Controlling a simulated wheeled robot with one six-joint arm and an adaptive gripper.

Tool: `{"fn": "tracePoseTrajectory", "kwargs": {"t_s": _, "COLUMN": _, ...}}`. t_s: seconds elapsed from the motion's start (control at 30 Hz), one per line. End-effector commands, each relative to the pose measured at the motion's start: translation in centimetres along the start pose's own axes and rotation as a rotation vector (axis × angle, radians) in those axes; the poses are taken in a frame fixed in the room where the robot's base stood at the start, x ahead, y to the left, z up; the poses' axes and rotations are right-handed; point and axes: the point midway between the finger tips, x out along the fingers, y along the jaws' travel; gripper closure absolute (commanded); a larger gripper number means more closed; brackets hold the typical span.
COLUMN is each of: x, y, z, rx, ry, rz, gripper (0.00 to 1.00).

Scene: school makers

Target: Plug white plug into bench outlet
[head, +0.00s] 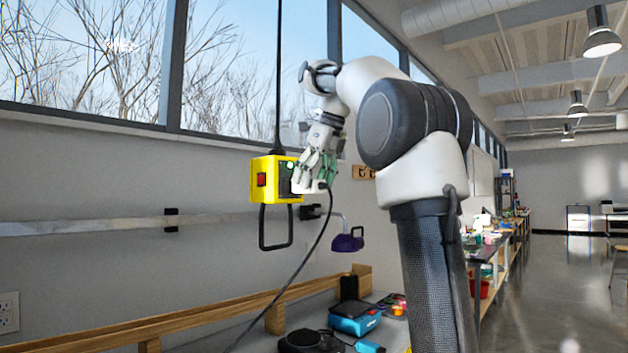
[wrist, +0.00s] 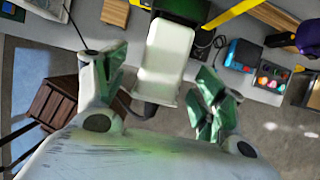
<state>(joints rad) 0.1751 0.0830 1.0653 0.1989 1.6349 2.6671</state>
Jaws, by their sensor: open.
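The bench outlet (head: 264,179) is a yellow box with a red switch and a dark socket face, hanging on a black cable in the head view. Part of its yellow edge and dark face shows at the top of the wrist view (wrist: 182,9). The white plug (wrist: 165,55) lies between my fingers, its front end up against the dark face. Its prongs are hidden, and I cannot tell how deep they sit. My gripper (wrist: 160,80) is open, with green pads apart on both sides of the plug. In the head view my gripper (head: 314,178) is right beside the outlet.
The plug's black cord (head: 312,245) hangs down to the bench. A black loop handle (head: 276,228) hangs under the outlet. A purple object (head: 347,241) hangs at the wall. A blue box (head: 354,318) stands on the bench below, near a wooden rail (head: 190,319).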

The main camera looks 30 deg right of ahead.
Motion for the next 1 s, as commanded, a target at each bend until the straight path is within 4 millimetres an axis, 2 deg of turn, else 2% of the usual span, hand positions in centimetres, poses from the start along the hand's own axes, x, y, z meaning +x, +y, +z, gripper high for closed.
{"fn": "tracePoseTrajectory", "kwargs": {"t_s": 0.17, "x": -0.8, "y": 0.0, "z": 0.1, "rx": 0.0, "ry": -0.001, "rz": -0.001, "gripper": 0.3}}
{"fn": "tracePoseTrajectory", "kwargs": {"t_s": 0.4, "x": -4.9, "y": -0.1, "z": 0.1, "rx": 0.001, "ry": -0.003, "rz": -0.002, "gripper": 0.3}}
{"fn": "tracePoseTrajectory", "kwargs": {"t_s": 0.57, "x": -6.8, "y": -0.1, "z": 0.1, "rx": 0.0, "ry": -0.002, "rz": -0.001, "gripper": 0.3}}
{"fn": "tracePoseTrajectory", "kwargs": {"t_s": 1.0, "x": -7.5, "y": 0.0, "z": 0.0, "rx": 0.0, "ry": 0.0, "rz": 0.0, "gripper": 0.3}}
